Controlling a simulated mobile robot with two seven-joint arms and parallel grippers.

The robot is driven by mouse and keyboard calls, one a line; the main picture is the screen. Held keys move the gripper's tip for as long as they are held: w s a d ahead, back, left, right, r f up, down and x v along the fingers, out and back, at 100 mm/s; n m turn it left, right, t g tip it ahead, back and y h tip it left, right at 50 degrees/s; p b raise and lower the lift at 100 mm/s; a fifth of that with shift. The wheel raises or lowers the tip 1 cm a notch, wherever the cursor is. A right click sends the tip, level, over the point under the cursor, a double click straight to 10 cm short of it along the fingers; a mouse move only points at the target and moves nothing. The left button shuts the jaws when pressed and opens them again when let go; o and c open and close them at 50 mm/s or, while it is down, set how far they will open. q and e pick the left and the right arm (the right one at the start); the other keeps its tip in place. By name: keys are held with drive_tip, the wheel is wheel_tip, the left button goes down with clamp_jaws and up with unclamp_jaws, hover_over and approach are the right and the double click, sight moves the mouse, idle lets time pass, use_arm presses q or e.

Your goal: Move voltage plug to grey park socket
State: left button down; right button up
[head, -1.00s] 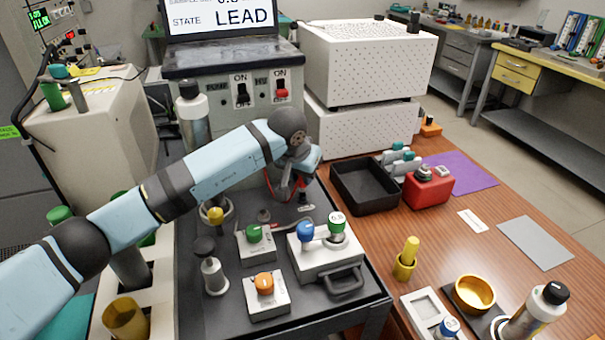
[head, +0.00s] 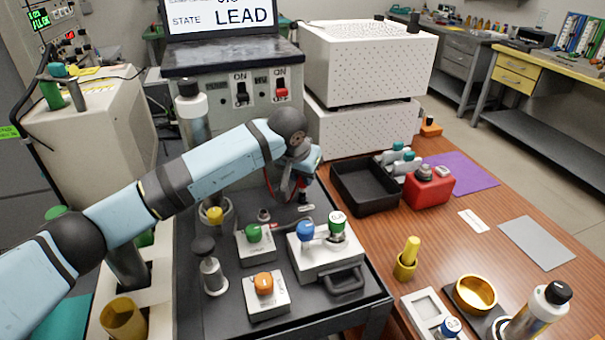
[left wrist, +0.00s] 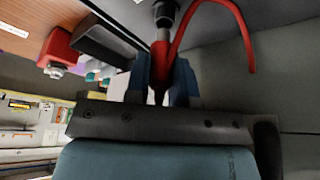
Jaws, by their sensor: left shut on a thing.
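My left gripper (head: 287,192) is over the back of the dark bench top, partly hidden behind its own wrist in the head view. In the left wrist view, its fingers (left wrist: 161,82) are shut on the red voltage plug (left wrist: 160,58). A red cable (left wrist: 242,30) loops from the plug. The plug lines up with a dark round socket-like fitting (left wrist: 165,13); I cannot tell whether it is seated. In the head view a small dark fitting (head: 304,197) stands right of the gripper; I cannot tell whether it is the grey park socket. My right gripper is not in view.
Knob boxes with a green knob (head: 253,233), an orange knob (head: 264,283) and a blue knob (head: 305,231) stand in front of the gripper. A black tray (head: 364,190) and a red box (head: 428,188) are to the right. A metal cylinder (head: 192,115) stands behind the arm.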

use_arm(q)
drive_tip(key=shift+s+f+b, duration=0.1)
drive_tip(key=shift+f+b, duration=1.05)
drive_tip(key=shift+f, duration=0.25)
drive_tip(key=c, duration=0.9)
unclamp_jaws()
